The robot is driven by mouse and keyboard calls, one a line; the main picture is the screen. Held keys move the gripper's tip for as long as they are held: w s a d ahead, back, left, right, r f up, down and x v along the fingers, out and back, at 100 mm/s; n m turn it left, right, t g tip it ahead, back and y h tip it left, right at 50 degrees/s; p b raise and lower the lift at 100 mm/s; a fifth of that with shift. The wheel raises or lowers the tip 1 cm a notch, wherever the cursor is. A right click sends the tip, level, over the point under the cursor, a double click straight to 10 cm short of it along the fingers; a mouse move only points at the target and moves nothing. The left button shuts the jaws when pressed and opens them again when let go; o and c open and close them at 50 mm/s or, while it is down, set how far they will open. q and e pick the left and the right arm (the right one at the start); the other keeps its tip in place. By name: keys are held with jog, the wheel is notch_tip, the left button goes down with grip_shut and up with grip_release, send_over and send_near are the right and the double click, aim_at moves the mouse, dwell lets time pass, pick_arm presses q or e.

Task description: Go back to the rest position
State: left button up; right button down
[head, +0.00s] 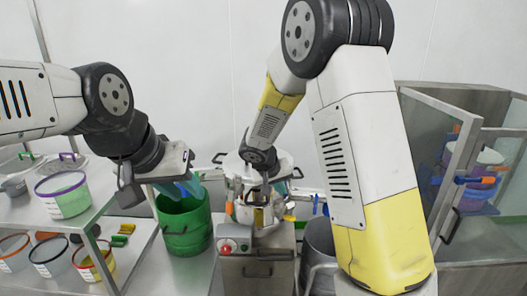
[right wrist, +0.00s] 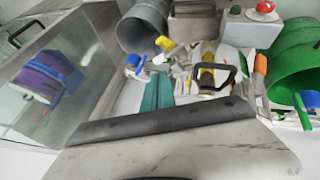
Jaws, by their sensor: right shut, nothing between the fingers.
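My left gripper (head: 190,188) hangs over the green bucket (head: 185,238) in the head view, with its blue-teal fingers by the bucket's rim. Whether those fingers are apart is too small to tell. My right gripper (head: 281,188) is at the middle, behind the steel machine top, partly hidden by its own wrist. In the right wrist view, its teal fingers (right wrist: 158,92) are together, with nothing between them.
A steel machine with a control box (head: 235,238) stands in the centre. A shelf (head: 85,218) with labelled buckets is at left. A glass-walled cabinet (head: 445,150) holding purple containers is at right. A grey cylinder (right wrist: 142,30) stands beyond the right gripper.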

jog(key=s+d+r+m+y, duration=0.25)
jog(key=s+d+r, duration=0.55)
jog(key=s+r, duration=0.45)
jog(key=s+r+n+y, duration=0.2)
jog(key=s+r, duration=0.3)
jog(key=s, duration=0.9)
jog(key=shift+s+a+r+t+y, duration=0.3)
jog(key=shift+r+t+y, duration=0.1)
jog(key=shift+y, duration=0.35)
jog(key=c, duration=2.2)
grip_release()
